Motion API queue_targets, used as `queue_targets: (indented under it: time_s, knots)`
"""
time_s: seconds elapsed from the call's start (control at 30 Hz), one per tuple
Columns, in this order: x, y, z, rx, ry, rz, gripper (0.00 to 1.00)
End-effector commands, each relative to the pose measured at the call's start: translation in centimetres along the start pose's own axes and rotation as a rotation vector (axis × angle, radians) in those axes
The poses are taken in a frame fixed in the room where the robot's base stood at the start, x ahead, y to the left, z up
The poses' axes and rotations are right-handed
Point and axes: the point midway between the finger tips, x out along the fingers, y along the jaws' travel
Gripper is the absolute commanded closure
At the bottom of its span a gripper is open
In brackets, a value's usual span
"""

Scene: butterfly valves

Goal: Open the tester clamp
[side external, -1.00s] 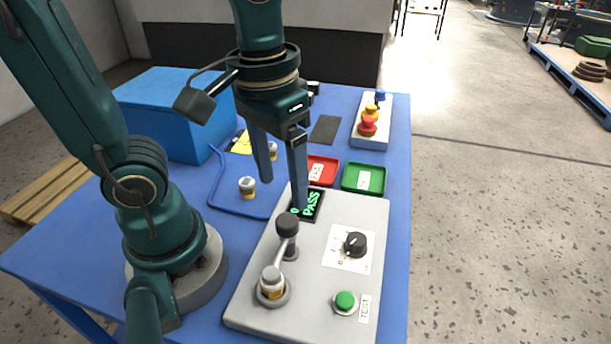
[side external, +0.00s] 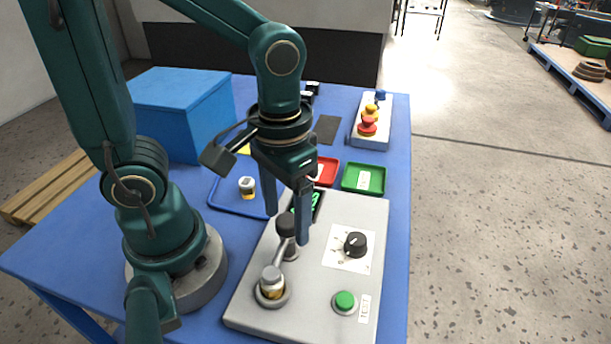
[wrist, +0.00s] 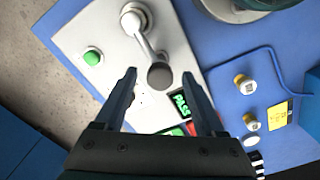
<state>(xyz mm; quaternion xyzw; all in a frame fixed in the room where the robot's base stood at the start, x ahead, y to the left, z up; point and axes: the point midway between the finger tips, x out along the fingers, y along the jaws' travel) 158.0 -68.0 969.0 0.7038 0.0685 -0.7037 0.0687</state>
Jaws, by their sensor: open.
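The tester (side external: 330,285) is a light grey panel on the blue table. Its clamp has a lever with a black knob (side external: 286,224), which also shows in the wrist view (wrist: 160,76). The clamp's metal arm reaches down to a valve (side external: 272,284) with a silvery cap, seated in a round socket. My gripper (side external: 287,230) is open and points down above the panel. In the wrist view its fingertips (wrist: 159,73) lie on either side of the knob, with gaps. The fingers partly cover the display (side external: 313,203), which reads PASS in the wrist view.
A green button (side external: 345,300) and a black dial (side external: 355,243) are on the panel. Red (side external: 325,172) and green (side external: 363,178) trays lie behind it. A blue box (side external: 185,110) stands back left.

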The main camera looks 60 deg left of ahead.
Motion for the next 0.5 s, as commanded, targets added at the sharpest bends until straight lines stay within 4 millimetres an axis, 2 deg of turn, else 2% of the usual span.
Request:
queue_targets:
  time_s: [0.03,0.2,0.5]
  knots:
    - [-0.01,0.0,0.0,0.0,0.0,0.0,0.36]
    - [-0.03,0.0,0.0,0.0,0.0,0.0,1.0]
    - [-0.05,0.01,-0.01,0.0,0.0,0.0,1.0]
